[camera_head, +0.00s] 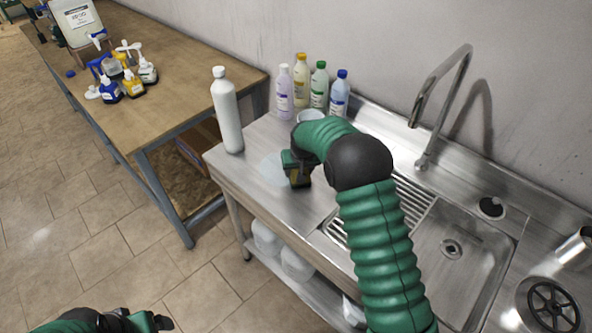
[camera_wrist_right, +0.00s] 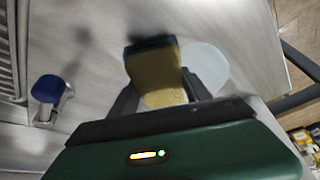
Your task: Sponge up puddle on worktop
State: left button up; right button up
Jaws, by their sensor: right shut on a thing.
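The puddle (camera_head: 271,168) is a pale bluish, round patch on the steel worktop (camera_head: 262,199), left of the drainboard. It also shows in the right wrist view (camera_wrist_right: 209,67). My right gripper (camera_head: 297,166) is shut on a yellow sponge (camera_wrist_right: 154,80) with a dark layer at its far end. The sponge is beside the puddle, on its right in the head view, and hides part of its edge in the wrist view. I cannot tell whether the sponge touches the worktop. My left gripper (camera_head: 140,321) is low at the bottom left, away from the worktop; its jaw opening is unclear.
A white bottle (camera_head: 227,112) stands at the worktop's left end. Several coloured bottles (camera_head: 318,88) line the back wall. The sink (camera_head: 452,262) and tap (camera_head: 440,95) are on the right. A wooden table (camera_head: 165,60) with spray bottles stands left. The worktop's front strip is clear.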

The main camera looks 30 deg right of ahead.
jog(key=r, duration=0.1)
jog(key=r+p, duration=0.1)
jog(key=shift+w+r, duration=0.35)
jog(key=r+p, duration=0.1)
jog(key=a+r+p, duration=0.1)
jog(key=r+p, duration=0.1)
jog(key=r, duration=0.1)
jog(key=shift+a, duration=0.25)
jog(key=shift+r, duration=0.15)
jog(key=shift+d, duration=0.25)
pick_arm(q)
jog(key=shift+w+r, duration=0.25)
jog(key=shift+r, duration=0.95)
jog(key=shift+w+r, duration=0.25)
jog(key=shift+r, duration=0.9)
pick_arm(e)
jog(key=shift+w+d+f, duration=0.15)
jog(key=shift+d+f, duration=0.15)
jog(key=shift+d, duration=0.05)
